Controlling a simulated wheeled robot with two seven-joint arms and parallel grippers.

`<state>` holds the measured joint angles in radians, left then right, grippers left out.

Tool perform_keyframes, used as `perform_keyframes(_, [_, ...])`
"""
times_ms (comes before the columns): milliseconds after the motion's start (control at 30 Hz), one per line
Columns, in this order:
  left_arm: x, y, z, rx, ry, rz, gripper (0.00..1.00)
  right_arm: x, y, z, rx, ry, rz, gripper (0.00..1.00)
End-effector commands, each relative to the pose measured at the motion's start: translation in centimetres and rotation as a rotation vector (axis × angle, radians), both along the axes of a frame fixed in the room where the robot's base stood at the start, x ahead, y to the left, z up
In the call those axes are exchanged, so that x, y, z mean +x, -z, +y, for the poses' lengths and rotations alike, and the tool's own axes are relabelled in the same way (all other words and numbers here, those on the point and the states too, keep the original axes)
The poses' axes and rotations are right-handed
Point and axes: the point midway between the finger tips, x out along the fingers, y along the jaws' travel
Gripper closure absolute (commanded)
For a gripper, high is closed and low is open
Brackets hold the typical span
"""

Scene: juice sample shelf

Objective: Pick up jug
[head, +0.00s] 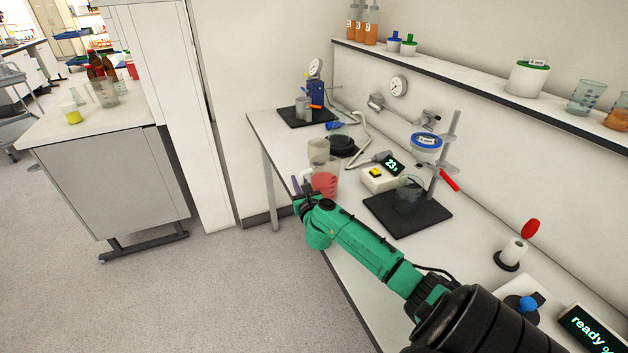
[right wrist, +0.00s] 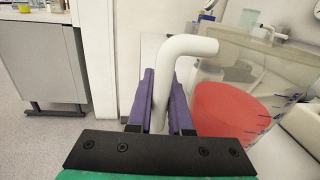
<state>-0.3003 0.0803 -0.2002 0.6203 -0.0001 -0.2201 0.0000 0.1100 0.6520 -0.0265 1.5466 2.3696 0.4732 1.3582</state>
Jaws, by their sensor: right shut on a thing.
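The jug (head: 325,183) is clear, with red liquid in its lower part and a pale handle. It is at the left edge of the bench in the head view. In the right wrist view the jug (right wrist: 238,108) fills the right side, upright, with blue marks on its wall. My right gripper (head: 302,189) reaches it from the front. In the right wrist view its purple fingers (right wrist: 160,100) are shut on the white handle (right wrist: 186,47), one on each side. I cannot tell whether the jug's base touches the bench. My left gripper is not in view.
A black round item (head: 342,146) and a box with a yellow button (head: 377,179) are near. A glass beaker (head: 409,195) stands on a black stand base right of them. Open floor (head: 240,290) lies left.

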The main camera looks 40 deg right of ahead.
Motion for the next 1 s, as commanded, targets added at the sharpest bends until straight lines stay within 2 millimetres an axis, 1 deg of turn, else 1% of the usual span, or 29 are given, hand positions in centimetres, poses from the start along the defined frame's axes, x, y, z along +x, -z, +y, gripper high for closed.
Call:
perform_keyframes(167, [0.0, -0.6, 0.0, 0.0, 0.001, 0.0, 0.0, 0.0, -1.4, -0.1, -0.005, 0.001, -0.003, 1.0])
perform_keyframes(267, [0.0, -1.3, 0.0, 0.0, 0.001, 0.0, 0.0, 0.0, -3.2, -0.1, -0.006, 0.0, -0.004, 1.0])
perform_keyframes(367, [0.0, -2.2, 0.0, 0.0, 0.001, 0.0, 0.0, 0.0, -6.1, -0.1, -0.007, 0.0, -0.007, 1.0])
perform_keyframes(600, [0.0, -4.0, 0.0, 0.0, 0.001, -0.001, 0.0, 0.0, -15.1, -0.1, -0.009, 0.0, -0.007, 1.0])
perform_keyframes(667, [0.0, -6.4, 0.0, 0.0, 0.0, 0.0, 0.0, 0.0, -17.7, -0.1, -0.008, 0.0, -0.002, 1.0])
perform_keyframes(700, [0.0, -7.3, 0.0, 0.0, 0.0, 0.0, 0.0, 0.0, -18.5, -0.1, -0.007, 0.0, -0.001, 1.0])
perform_keyframes(833, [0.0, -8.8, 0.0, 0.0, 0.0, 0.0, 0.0, 0.0, -20.0, -0.1, -0.005, 0.001, -0.001, 1.0])
perform_keyframes(1000, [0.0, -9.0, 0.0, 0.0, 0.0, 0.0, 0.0, 0.0, -20.3, -0.1, -0.002, 0.001, -0.002, 1.0])
